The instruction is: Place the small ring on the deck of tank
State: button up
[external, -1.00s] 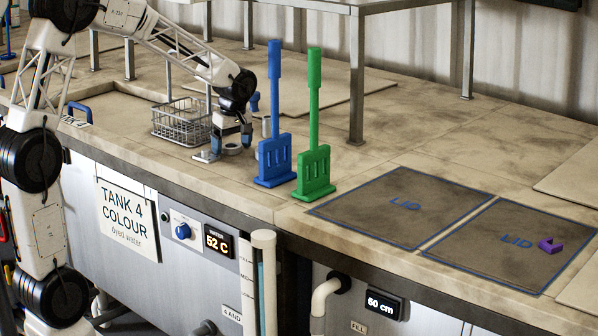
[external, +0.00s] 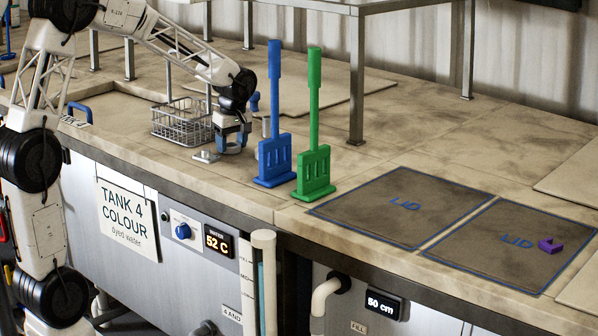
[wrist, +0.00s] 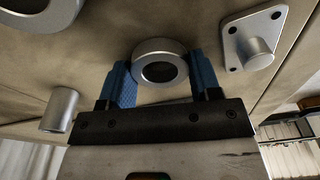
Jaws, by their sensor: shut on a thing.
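A grey metal ring (wrist: 160,46) sits between the blue fingers of my gripper (wrist: 161,74) in the wrist view, and the gripper is shut on it. In the external view my gripper (external: 232,138) points down at the worktop beside the wire basket. The ring (external: 231,150) shows only partly below the fingers, at about worktop height. I cannot tell whether it still touches the surface. The deck around it is beige stone-like worktop (external: 190,165) above the panel marked TANK 4 COLOUR (external: 127,222).
A wire basket (external: 180,122) stands close at left. A plate with a peg (wrist: 255,42) and a metal cylinder (wrist: 60,108) flank the ring. Another round metal part (wrist: 35,6) is partly cut off. Blue (external: 274,150) and green (external: 314,165) paddles stand upright at right.

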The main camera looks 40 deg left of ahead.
notch_tip(320, 180, up, 3)
jog(key=shift+r, duration=0.15)
jog(key=shift+s+r, duration=0.1)
jog(key=shift+s, duration=0.25)
jog(key=s, duration=0.5)
jog(key=s+d+r, duration=0.1)
jog(key=s, duration=0.9)
jog(key=shift+s+d+r, duration=0.1)
jog(key=shift+d+r, duration=0.05)
jog(key=shift+d, duration=0.1)
